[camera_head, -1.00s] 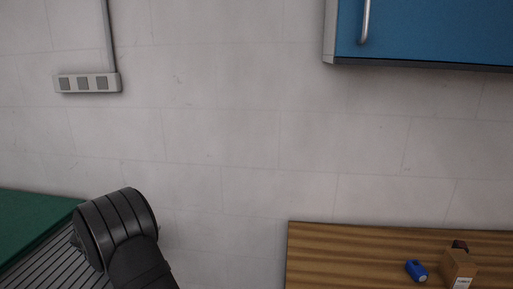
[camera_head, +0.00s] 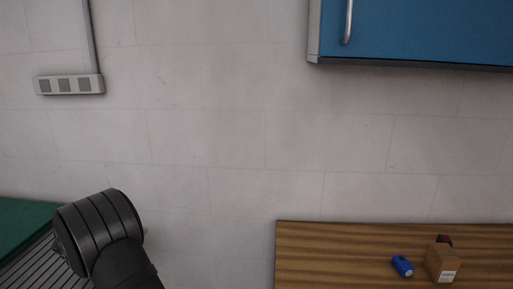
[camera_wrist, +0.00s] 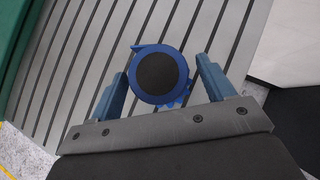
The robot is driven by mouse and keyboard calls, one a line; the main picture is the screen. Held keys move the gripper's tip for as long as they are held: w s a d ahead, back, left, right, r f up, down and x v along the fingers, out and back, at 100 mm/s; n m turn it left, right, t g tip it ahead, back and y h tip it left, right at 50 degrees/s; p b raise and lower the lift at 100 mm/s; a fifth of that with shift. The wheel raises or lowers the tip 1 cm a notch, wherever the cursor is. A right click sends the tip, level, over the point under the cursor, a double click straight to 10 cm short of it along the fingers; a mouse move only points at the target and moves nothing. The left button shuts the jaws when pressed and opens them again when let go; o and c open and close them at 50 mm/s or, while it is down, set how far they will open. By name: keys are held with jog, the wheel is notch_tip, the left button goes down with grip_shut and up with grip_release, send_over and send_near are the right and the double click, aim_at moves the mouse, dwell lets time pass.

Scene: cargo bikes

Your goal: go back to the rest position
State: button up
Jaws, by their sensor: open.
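My gripper (camera_wrist: 162,70) shows in the wrist view with its two blue fingers spread apart. A round blue object with a dark disc on top (camera_wrist: 155,72) appears between and just beyond the fingertips, over a grey slatted surface (camera_wrist: 95,40). A gap shows between it and each finger. In the head view my black arm is at the lower left, above the slatted surface; the gripper itself and the round object are out of sight there.
A wooden table (camera_head: 330,252) at the lower right holds a blue can-like object (camera_head: 402,266), a cardboard box (camera_head: 443,264) and a dark red item (camera_head: 445,240). A blue wall cabinet (camera_head: 430,30) hangs above. A green panel (camera_head: 22,222) is at the left edge.

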jog(key=v, duration=1.1)
jog(key=x, duration=1.2)
jog(key=shift+w, duration=0.1)
notch_tip(320, 180, up, 4)
jog(key=shift+r, duration=0.1)
jog(key=w+d+r+m+t+h, duration=0.1)
jog(key=w+d+r+m, duration=0.1)
jog(key=w+d+r, duration=0.6)
jog(key=w+d+r+m+h, duration=0.2)
jog(key=d+r, duration=0.3)
jog(key=d, duration=0.8)
jog(key=w+d+r+m+t+h, duration=0.1)
jog(key=w+d+r, duration=0.45)
jog(key=d, duration=0.45)
jog(key=w+d+m+h, duration=0.1)
jog(key=w+d+m, duration=0.1)
jog(key=d, duration=0.8)
jog(key=w+d+m+h, duration=0.1)
jog(key=w+d, duration=0.2)
jog(key=d, duration=0.7)
jog(key=w+d+m+h, duration=0.2)
jog(key=w+d, duration=0.1)
jog(key=d, duration=0.8)
jog(key=shift+w+f+m+g, duration=0.2)
jog(key=shift+m+g, duration=0.1)
jog(key=shift+g, duration=0.1)
